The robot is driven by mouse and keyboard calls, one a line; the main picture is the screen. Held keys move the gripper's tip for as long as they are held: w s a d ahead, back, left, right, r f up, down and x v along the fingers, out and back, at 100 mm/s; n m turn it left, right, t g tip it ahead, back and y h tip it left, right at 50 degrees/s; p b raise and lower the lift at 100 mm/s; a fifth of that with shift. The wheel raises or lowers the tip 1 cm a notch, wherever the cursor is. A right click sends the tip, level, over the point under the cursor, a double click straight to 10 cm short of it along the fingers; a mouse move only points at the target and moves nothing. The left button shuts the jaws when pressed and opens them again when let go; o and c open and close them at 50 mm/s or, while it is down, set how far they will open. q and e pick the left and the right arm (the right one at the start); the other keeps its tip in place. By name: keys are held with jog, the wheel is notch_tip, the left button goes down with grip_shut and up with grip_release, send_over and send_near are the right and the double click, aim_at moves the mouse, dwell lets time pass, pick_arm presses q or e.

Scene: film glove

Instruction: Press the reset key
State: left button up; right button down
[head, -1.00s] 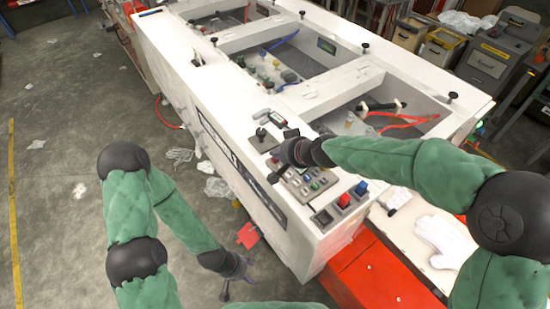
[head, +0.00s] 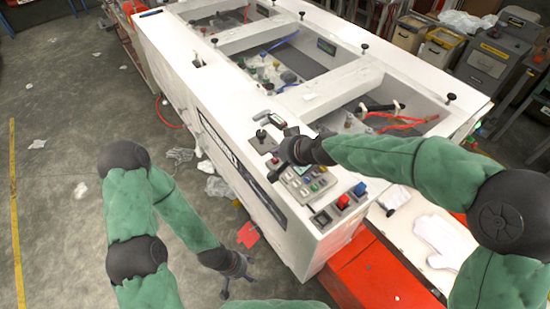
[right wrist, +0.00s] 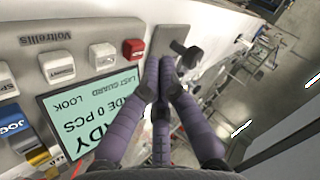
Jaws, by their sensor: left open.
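In the right wrist view a grey control panel (right wrist: 90,25) marked Voltrellis carries white keys, among them one key (right wrist: 57,67) and another (right wrist: 102,55), a red key (right wrist: 133,48), and blue and yellow keys at the left edge. I cannot read which key is reset. A lit display (right wrist: 85,115) sits below the keys, partly behind a finger. My right gripper (right wrist: 165,68) has its purple fingers drawn together, tips empty, near the panel's right end. In the head view it (head: 277,170) hovers over the panel. My left gripper (head: 237,285) is open and empty, low beside the machine.
The panel sits on a long white machine (head: 180,80) with open bays. Beside the panel are a black lever plate (head: 262,140), a red button (head: 343,201) and a blue button (head: 360,188). A white glove (head: 440,235) lies at right. Concrete floor is at left.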

aim_at(277, 161)
jog(key=shift+r, duration=0.1)
notch_tip(277, 161, up, 5)
jog(key=p, duration=0.4)
jog(key=shift+p, duration=0.4)
dwell(0.5)
